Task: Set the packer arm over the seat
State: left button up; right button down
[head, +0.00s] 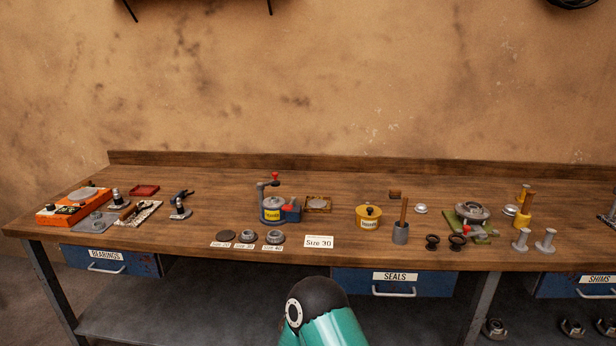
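The bearing packer (291,213) stands on the wooden bench (350,255), left of the middle, in the head view. It has a blue base with a red part on its right and a round grey body with a yellow label. A grey post rises at its left side, and the packer arm (267,184) reaches right from its top, with a red knob (275,176). The arm appears above the grey body; the seat is too small to make out, so I cannot tell whether they line up. Neither of my grippers is in view.
Discs with size labels (247,236) and a "Size 30" card (319,241) lie in front of the packer. An orange box (60,213) is far left. Bare bench lies behind the packer.

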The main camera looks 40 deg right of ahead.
aim_at(273, 183)
jog(key=k, duration=0.3)
jog(key=z, duration=0.6)
jog(key=i, duration=1)
